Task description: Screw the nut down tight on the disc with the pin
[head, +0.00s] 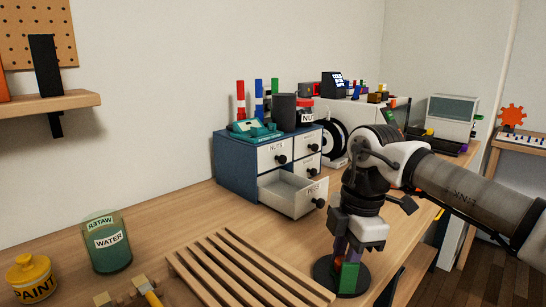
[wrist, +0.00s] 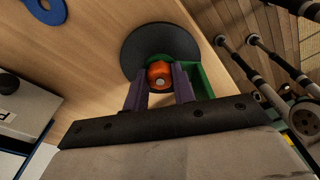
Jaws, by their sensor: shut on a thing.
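The black disc (wrist: 137,52) lies flat on the wooden table; in the head view its dark rim (head: 321,273) shows below my gripper. The orange nut (wrist: 158,70) sits over the middle of the disc, with the pale tip of the pin (wrist: 160,82) showing in its hole. My gripper (wrist: 161,85) points down over the disc, its two purple fingers shut on the nut from both sides. A green block-like part (wrist: 204,80) stands beside the right finger and also shows in the head view (head: 348,278). The nut's seating depth is hidden.
The blue drawer cabinet (head: 233,168) stands behind, its lower drawer (head: 291,192) pulled open towards the table. A slatted wooden rack (head: 240,262) lies left of the disc. The water glass (head: 107,250) and paint pot (head: 32,280) stand farther left. The table edge is close on the right.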

